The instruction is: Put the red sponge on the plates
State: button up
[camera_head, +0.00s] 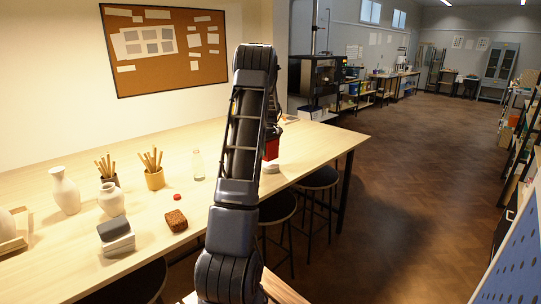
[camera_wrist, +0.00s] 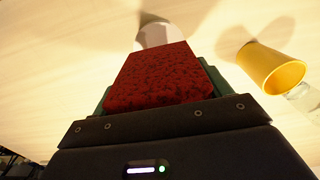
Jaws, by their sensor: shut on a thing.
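The red sponge (camera_head: 271,149) shows just right of my arm in the head view. In the wrist view the speckled red sponge (camera_wrist: 158,76) sits in my gripper (camera_wrist: 155,95), which is shut on it. Dark green finger parts show on both sides of it. In the head view the gripper is mostly hidden behind my arm. A pale grey-white thing (camera_head: 271,166) shows just below the sponge, partly hidden by my arm; it may be the plates. I cannot tell whether the sponge touches it. A pale rounded thing (camera_wrist: 156,34) shows beyond the sponge in the wrist view.
The yellow cup (camera_wrist: 275,68) also shows in the wrist view. Stools (camera_head: 318,178) stand along the table's near edge.

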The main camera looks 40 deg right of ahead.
aim_at(270, 153)
jog(key=shift+f, duration=1.55)
jog(key=shift+f, duration=0.15)
jog(key=o, duration=1)
jog(key=shift+c, duration=0.2)
